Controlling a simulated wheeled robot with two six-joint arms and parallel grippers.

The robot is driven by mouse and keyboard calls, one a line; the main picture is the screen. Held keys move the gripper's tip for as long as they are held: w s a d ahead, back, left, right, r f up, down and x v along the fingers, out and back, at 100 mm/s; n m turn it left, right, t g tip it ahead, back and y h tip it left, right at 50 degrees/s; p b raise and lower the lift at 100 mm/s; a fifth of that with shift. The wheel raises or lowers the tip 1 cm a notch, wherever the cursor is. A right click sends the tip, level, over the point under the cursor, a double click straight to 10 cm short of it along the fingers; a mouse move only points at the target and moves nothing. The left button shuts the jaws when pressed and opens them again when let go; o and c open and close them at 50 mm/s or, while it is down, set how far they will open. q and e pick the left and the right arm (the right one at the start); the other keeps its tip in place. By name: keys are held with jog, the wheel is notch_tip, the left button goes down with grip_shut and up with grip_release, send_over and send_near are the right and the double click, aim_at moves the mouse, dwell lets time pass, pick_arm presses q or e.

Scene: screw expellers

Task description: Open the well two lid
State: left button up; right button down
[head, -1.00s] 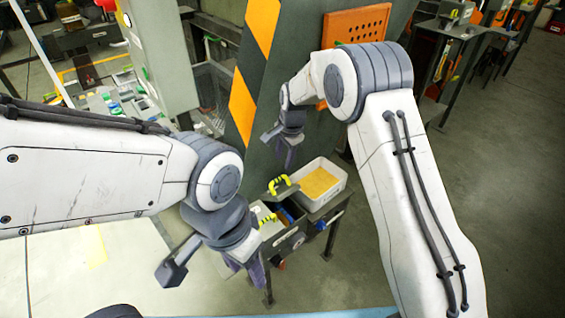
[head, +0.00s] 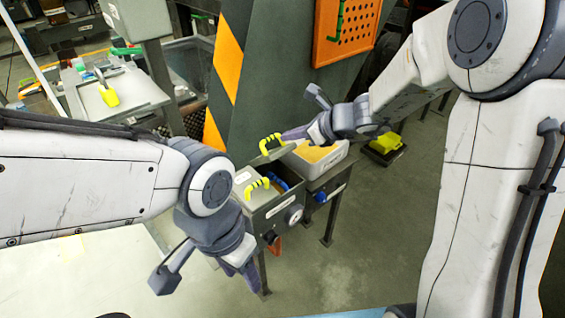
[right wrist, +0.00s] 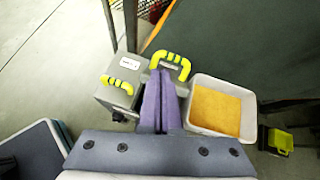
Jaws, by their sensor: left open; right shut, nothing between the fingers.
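A grey metal unit (head: 277,221) with yellow-handled lids stands ahead of my arms. The far lid's yellow handle (head: 271,141) also shows in the right wrist view (right wrist: 171,62). The near lid's yellow handle (head: 256,187) shows there too (right wrist: 123,86). The white label (right wrist: 131,63) is too small to read, so I cannot tell which lid is well two. My right gripper (head: 288,136) is shut and empty, its fingertips close beside the far handle; contact is unclear. My left gripper (head: 241,279) is open and empty, below and in front of the unit.
A white bin with an orange-yellow filling (right wrist: 217,107) stands right beside the unit. A dark green striped panel (head: 262,75) rises behind. An orange perforated board (head: 345,30) hangs on it. A blue part (head: 279,183) shows between the lids.

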aim_at(283, 147)
jog(key=w+f+m+b, duration=0.1)
jog(key=f, duration=0.1)
jog(key=w+f+m+t+b, duration=0.1)
jog(key=w+f, duration=0.1)
jog(key=w+f+m+t+h+b, duration=0.1)
jog(key=w+f, duration=0.1)
jog(key=shift+w+a+m+b, duration=0.1)
jog(key=shift+a+m+b, duration=0.2)
jog(key=shift+a, duration=0.05)
pick_arm(q)
jog(key=shift+f, duration=2.7)
pick_arm(e)
jog(key=shift+w+a+f, duration=0.35)
jog(key=shift+w, duration=0.15)
